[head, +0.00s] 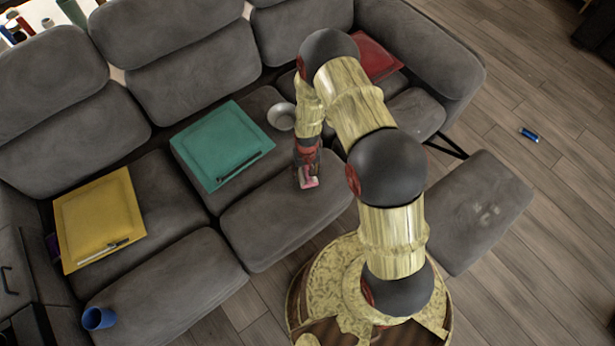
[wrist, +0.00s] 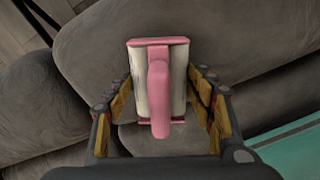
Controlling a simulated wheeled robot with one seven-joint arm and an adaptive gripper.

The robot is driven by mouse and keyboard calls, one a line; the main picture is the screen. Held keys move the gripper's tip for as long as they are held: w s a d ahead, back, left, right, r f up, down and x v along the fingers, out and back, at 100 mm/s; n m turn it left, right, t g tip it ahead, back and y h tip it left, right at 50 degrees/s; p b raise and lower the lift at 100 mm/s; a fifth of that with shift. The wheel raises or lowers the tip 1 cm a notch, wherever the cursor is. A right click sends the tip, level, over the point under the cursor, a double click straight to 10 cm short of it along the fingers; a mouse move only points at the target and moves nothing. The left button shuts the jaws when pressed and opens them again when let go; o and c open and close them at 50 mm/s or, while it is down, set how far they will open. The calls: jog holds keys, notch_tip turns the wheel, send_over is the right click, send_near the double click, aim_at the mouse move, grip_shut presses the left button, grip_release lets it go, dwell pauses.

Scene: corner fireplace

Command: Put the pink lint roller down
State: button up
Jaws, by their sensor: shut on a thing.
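The pink lint roller (wrist: 158,85) has a pink handle and frame with a white roll. In the wrist view it sits between the two fingers of my gripper (wrist: 158,100), which is shut on it. In the head view the pink lint roller (head: 308,182) shows at the tip of my gripper (head: 307,168), over the grey sofa seat (head: 275,225). Whether the roller touches the seat cannot be told. Part of the sofa is hidden behind my arm.
A teal folder (head: 215,140) lies left of my gripper, with a grey bowl (head: 282,116) behind. A yellow folder (head: 95,215), blue cup (head: 98,318) and red folder (head: 375,57) are on the sofa. A blue can (head: 529,135) lies on the floor. Seat cushion around the roller is clear.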

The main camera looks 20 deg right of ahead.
jog(key=shift+s+d+f+b, duration=0.1)
jog(key=shift+f+b, duration=0.25)
jog(key=shift+f, duration=0.9)
jog(key=shift+f, duration=0.15)
jog(key=o, duration=1)
